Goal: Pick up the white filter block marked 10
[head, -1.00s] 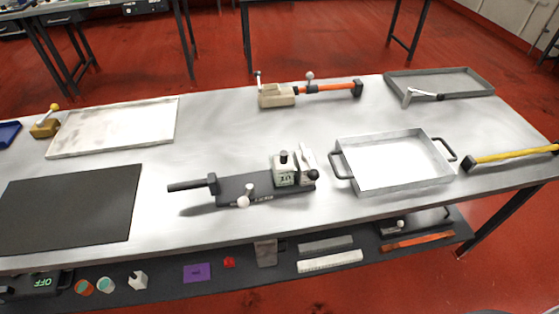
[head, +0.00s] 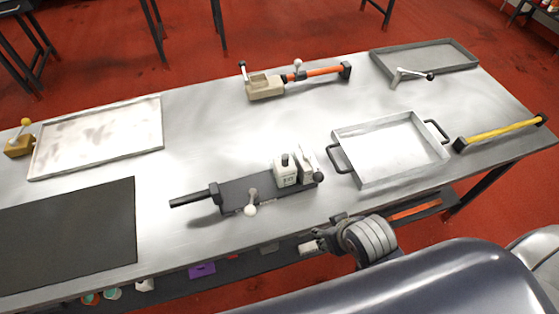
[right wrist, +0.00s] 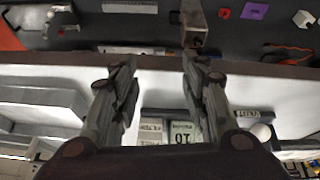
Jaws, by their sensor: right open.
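The white filter block (head: 285,174) stands upright on the dark fixture (head: 238,192) at the middle of the table, with a black knob on top. In the right wrist view the white filter block (right wrist: 182,132) shows its 10 marking between the bases of my fingers, partly cut off by my gripper body. My right gripper (head: 318,240) is at the table's front edge, in front of and to the right of the block, apart from it. In the right wrist view my right gripper (right wrist: 158,66) has its fingers spread with nothing between them. My left gripper is out of view.
A pale clamp piece (head: 305,162) stands close to the block's right. A white-handled lever (head: 251,209) sits at the fixture's front. A metal tray (head: 352,176) with handles lies to the right. A dark mat (head: 80,235) lies left. A lower shelf holds purple (head: 202,270) and other small items.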

